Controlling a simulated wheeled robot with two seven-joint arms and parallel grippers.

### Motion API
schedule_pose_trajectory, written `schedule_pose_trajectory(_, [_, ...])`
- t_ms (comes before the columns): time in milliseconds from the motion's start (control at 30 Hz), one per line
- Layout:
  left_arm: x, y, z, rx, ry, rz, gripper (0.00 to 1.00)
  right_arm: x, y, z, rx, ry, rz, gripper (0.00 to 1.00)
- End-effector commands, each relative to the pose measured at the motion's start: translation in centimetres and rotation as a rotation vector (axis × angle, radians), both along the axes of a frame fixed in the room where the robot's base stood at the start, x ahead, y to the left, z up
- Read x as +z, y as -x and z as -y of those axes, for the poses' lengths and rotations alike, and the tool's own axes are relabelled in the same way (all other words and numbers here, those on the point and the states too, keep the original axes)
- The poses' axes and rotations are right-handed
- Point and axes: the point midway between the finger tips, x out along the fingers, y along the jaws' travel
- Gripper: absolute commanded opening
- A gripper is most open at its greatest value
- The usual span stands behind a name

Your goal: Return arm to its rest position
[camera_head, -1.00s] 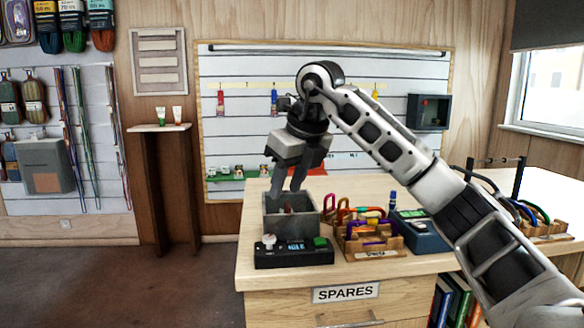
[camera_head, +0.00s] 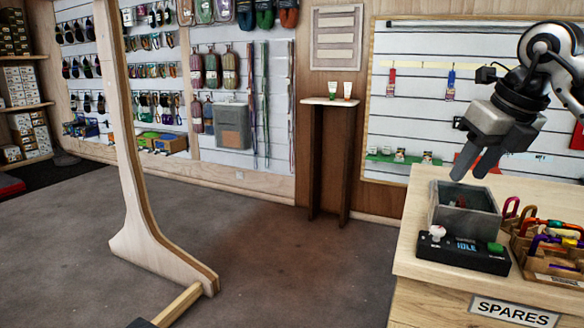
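My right arm comes in at the right edge, and its gripper (camera_head: 468,176) hangs over the open grey bin (camera_head: 464,220) on the wooden counter. Its two dark fingers point down and left with a gap between them, and I see nothing held. The fingertips are at about the bin's back rim in the picture; I cannot tell their exact height above it. A small reddish item (camera_head: 460,202) shows inside the bin, mostly hidden by the walls. My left gripper is not in view.
A black device reading "IDLE" (camera_head: 462,250) sits before the bin. A wooden rack of carabiners (camera_head: 550,250) stands right of it on the counter (camera_head: 410,245). A pale wooden upright (camera_head: 130,160) stands on the left floor. A narrow stand (camera_head: 330,160) holds two tubes.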

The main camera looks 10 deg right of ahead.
Motion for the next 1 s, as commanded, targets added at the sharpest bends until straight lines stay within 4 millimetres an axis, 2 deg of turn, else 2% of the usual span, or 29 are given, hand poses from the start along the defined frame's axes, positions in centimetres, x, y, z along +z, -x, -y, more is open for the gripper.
schedule_pose_trajectory(67, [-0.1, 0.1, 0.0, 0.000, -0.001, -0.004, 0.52, -2.3, -0.7, -3.1, 0.088, -0.066, -0.013, 0.36])
schedule_pose_trajectory(167, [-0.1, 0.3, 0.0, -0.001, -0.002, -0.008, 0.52, -5.9, -1.1, -8.8, 0.236, -0.223, -0.027, 0.36])
schedule_pose_trajectory(300, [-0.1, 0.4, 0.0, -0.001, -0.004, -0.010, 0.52, -10.4, 0.6, -18.6, 0.417, -0.582, -0.063, 0.36])
schedule_pose_trajectory(400, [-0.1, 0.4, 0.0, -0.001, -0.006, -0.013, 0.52, -12.0, 3.2, -25.1, 0.464, -0.933, -0.100, 0.36])
schedule_pose_trajectory(500, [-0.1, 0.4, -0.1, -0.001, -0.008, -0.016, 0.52, -12.0, 5.3, -29.1, 0.398, -1.300, -0.138, 0.36])
schedule_pose_trajectory(567, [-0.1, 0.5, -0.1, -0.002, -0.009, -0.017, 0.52, -11.8, 6.0, -30.3, 0.302, -1.514, -0.163, 0.36])
schedule_pose_trajectory(633, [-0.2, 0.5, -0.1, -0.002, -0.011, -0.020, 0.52, -12.0, 6.2, -30.6, 0.136, -1.747, -0.191, 0.36])
schedule_pose_trajectory(767, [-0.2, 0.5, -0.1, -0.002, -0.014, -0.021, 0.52, -14.5, 5.5, -28.7, -0.311, -2.097, -0.248, 0.36])
schedule_pose_trajectory(867, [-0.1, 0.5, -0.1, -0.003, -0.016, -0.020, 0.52, -19.2, 5.5, -26.2, -0.759, -2.258, -0.297, 0.36])
schedule_pose_trajectory(933, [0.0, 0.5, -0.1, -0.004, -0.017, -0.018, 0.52, -23.7, 6.4, -24.3, -1.111, -2.299, -0.337, 0.36])
schedule_pose_trajectory(1000, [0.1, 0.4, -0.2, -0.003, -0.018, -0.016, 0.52, -28.3, 8.4, -22.7, -1.449, -2.283, -0.380, 0.36])
